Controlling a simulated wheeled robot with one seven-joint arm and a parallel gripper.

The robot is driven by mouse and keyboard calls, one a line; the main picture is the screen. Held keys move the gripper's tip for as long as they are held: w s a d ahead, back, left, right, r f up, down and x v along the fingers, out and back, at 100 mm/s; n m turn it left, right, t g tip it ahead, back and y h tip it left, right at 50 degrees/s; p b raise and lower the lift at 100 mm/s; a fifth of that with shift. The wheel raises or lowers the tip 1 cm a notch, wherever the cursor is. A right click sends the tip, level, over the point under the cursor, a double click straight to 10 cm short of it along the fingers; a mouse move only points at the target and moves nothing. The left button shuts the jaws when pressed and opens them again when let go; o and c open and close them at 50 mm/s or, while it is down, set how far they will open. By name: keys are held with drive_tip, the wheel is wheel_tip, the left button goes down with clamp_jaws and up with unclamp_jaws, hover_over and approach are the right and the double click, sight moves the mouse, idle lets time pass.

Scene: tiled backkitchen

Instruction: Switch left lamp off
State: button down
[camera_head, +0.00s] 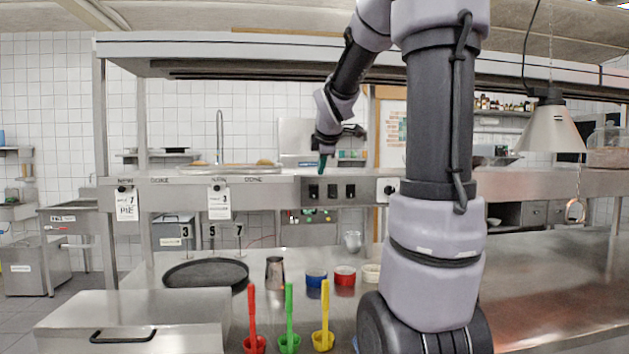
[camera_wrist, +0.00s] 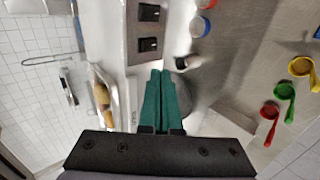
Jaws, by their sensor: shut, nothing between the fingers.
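Three black switches sit in a row on the steel shelf front: a left one (camera_head: 313,191), a middle one (camera_head: 332,191) and a right one (camera_head: 350,191). My gripper (camera_head: 322,163) is just above the left and middle switches, with its green fingers closed together and empty. In the wrist view its fingertips (camera_wrist: 160,76) point toward the panel, and two switches show beyond them, a nearer one (camera_wrist: 148,45) and a farther one (camera_wrist: 149,12). The third is not visible there. One hanging lamp (camera_head: 551,128) shows at the right; no other lamp is visible.
A socket with a dark plug (camera_head: 388,190) is right of the switches. Paper tags (camera_head: 219,203) hang from the shelf at the left. Below stand a black pan (camera_head: 206,273), a metal cup (camera_head: 275,273), small coloured bowls (camera_head: 345,276) and red, green and yellow ladles (camera_head: 289,320).

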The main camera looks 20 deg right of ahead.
sight(315, 186)
drive_tip(key=x, duration=0.4)
drive_tip(key=w+r+x, duration=0.1)
drive_tip(key=x, duration=0.6)
drive_tip(key=shift+w+d, duration=0.35)
drive_tip(key=shift+w, duration=0.1)
drive_tip(key=shift+w+d+r, duration=0.1)
drive_tip(key=shift+w, duration=0.3)
drive_tip(key=shift+w+d+r, duration=0.15)
drive_tip(key=shift+w+r, duration=0.05)
drive_tip(key=shift+w, duration=0.3)
drive_tip(key=shift+r, duration=0.15)
drive_tip(key=shift+r, duration=0.65)
